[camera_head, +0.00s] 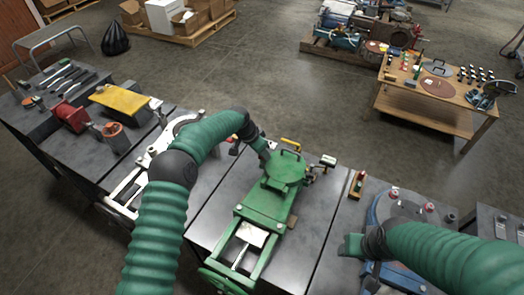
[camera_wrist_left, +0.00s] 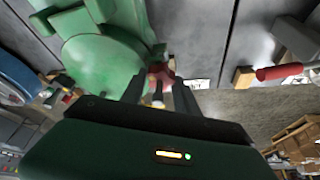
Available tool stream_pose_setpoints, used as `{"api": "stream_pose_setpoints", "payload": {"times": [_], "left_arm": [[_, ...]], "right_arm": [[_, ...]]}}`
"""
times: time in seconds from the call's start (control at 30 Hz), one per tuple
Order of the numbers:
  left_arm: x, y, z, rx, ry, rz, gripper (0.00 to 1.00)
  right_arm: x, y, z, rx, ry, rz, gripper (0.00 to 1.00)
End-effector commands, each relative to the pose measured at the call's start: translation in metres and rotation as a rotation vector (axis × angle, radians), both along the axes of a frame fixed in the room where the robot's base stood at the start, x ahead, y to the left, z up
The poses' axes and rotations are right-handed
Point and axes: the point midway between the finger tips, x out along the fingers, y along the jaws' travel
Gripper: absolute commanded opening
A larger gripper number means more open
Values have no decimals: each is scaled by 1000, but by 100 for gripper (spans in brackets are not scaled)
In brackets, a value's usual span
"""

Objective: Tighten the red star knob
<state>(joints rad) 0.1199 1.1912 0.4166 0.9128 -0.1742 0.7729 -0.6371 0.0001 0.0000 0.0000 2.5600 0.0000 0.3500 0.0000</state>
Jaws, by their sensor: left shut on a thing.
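The red star knob (camera_wrist_left: 160,72) shows in the left wrist view at the side of a round green machine part, between my fingertips. My left gripper (camera_wrist_left: 158,88) is shut on it. In the head view my left gripper (camera_head: 266,151) reaches the left side of the green machine (camera_head: 255,213) by its round top, and the knob is mostly hidden there. My right arm comes in from the right in the head view. Its green end (camera_head: 352,246) is over the bench by a blue machine, and its fingers cannot be made out.
The green machine has a raised handle (camera_head: 291,153) on top. A white-and-grey machine (camera_head: 150,160) stands left of it. A blue round machine (camera_head: 385,207) with red-topped parts is at the right. A wooden table (camera_head: 435,95) with small parts stands beyond open floor.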

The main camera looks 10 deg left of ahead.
Motion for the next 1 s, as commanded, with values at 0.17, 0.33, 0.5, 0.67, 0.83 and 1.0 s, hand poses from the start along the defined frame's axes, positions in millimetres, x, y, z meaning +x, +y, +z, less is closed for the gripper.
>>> {"api": "stream_pose_setpoints", "payload": {"times": [0.17,0.33,0.5,0.67,0.83,1.0], "left_arm": [[1,2,-2,-1,-1,-139,0],[2,2,-2,1,-2,-244,0],[2,2,-2,2,-2,-312,0],[3,2,-1,3,-2,-345,0],[3,2,0,3,-2,-356,0],[3,2,0,3,-2,-356,0]], "right_arm": [[0,0,-6,0,0,0,58],[0,0,-11,0,0,0,58],[0,0,-14,0,0,0,58],[0,0,-15,0,0,0,58],[0,0,-15,0,0,0,58],[0,0,-15,0,0,0,58]]}}
